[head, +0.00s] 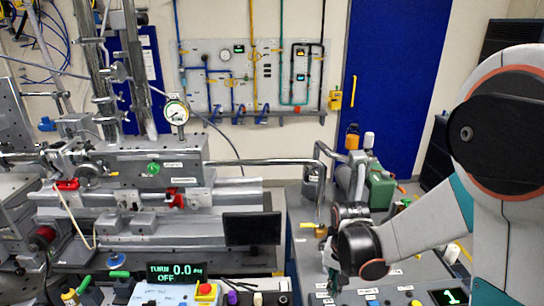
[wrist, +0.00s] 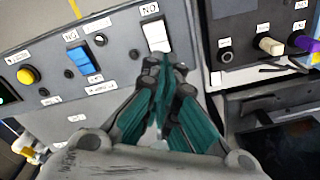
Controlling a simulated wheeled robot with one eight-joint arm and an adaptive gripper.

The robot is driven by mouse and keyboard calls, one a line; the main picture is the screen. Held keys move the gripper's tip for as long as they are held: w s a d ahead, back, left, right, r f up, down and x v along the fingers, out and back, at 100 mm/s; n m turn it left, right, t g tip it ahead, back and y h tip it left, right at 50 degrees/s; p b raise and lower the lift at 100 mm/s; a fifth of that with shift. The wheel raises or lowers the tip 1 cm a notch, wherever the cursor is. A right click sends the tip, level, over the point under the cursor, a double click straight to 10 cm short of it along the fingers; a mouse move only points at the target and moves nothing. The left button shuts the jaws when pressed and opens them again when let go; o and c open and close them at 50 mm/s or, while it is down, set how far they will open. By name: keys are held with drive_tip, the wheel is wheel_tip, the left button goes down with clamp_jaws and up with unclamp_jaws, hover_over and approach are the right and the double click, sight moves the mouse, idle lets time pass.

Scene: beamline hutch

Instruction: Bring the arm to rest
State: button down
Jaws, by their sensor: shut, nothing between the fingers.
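My arm (head: 425,230) reaches in from the right in the head view, bent at a large elbow joint and sloping down to the left. My gripper (wrist: 165,70) is shut and empty in the wrist view, its teal-padded fingers together. The fingertips lie just below a white rocker switch (wrist: 157,36) in the picture; I cannot tell whether they touch it. In the head view my gripper (head: 331,262) is small and partly hidden behind my wrist, over a grey labelled panel (head: 305,262).
A blue switch (wrist: 84,60) and a yellow button (wrist: 28,75) sit left on the panel. A control box with a red knob (head: 206,290) and a green-lit display (head: 176,272) stand left of my gripper. Pump equipment (head: 380,190) stands behind it. A blue door (head: 385,90) is beyond.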

drive_tip(key=s+r+n+t+b, duration=0.5)
drive_tip(key=s+r+t+b, duration=0.2)
drive_tip(key=s+r, duration=0.4)
drive_tip(key=shift+s+r+n+b, duration=0.15)
drive_tip(key=shift+s+n+b, duration=0.35)
drive_tip(key=shift+s, duration=1.45)
